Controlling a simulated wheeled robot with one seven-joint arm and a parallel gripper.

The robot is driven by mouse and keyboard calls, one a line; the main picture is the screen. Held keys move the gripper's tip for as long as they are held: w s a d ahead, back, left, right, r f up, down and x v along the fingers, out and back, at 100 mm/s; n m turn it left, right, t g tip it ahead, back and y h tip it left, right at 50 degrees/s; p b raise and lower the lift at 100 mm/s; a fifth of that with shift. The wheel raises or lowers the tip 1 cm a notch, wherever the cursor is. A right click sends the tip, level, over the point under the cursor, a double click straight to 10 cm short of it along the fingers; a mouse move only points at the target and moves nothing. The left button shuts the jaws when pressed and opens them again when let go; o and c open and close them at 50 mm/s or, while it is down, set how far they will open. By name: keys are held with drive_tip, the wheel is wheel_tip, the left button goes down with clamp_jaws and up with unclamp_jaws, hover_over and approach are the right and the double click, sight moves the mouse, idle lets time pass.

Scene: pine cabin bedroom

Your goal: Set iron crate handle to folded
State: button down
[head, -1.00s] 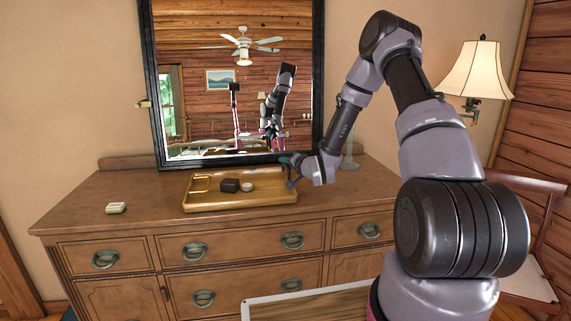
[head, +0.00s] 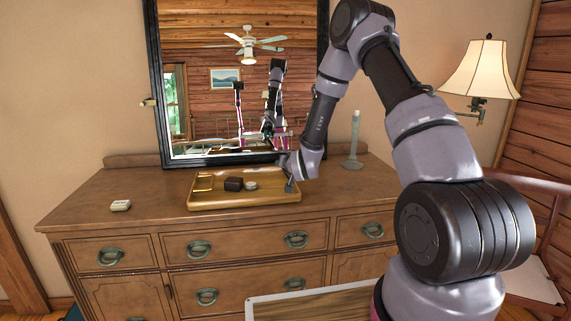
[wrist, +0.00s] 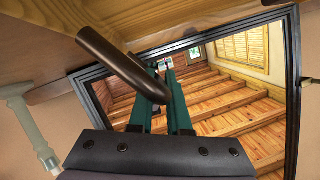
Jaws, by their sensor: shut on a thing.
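No crate that is plainly iron shows. A shallow golden-brown tray (head: 243,203) lies on the dresser, with a gold-coloured handle (head: 204,182) at its left end. My gripper (head: 289,187) is at the tray's right end, pointing down and small in the head view. In the wrist view a dark brown bar (wrist: 118,60) runs from a wooden edge (wrist: 190,22) across my narrow green fingers (wrist: 164,66) and hides part of one. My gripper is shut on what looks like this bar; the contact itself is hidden.
A dark block (head: 233,184) and a small pale round thing (head: 251,185) lie in the tray. A framed mirror (head: 238,158) stands close behind, and a pale candlestick (head: 353,140) to the right. A small pale box (head: 120,205) lies left. The dresser top (head: 150,190) between is clear.

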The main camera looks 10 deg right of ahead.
sight(275, 185)
drive_tip(key=shift+a+f+n+h, duration=0.5)
drive_tip(key=shift+a+n+h, duration=0.25)
drive_tip(key=shift+n, duration=0.25)
drive_tip(key=shift+a+f+n+h, duration=0.45)
drive_tip(key=shift+f+n+h, duration=0.15)
drive_tip(key=shift+n, duration=0.4)
drive_tip(key=shift+a+f+n+h, duration=0.25)
drive_tip(key=shift+f+n+h, duration=0.6)
drive_tip(key=shift+n, duration=0.25)
drive_tip(key=shift+f+n+h, duration=0.6)
drive_tip(key=shift+f+n, duration=0.05)
drive_tip(key=shift+n, duration=0.25)
drive_tip(key=c, duration=0.9)
unclamp_jaws()
drive_tip(key=shift+o, duration=0.2)
drive_tip(key=v, duration=1.1)
drive_tip(key=shift+f, duration=0.1)
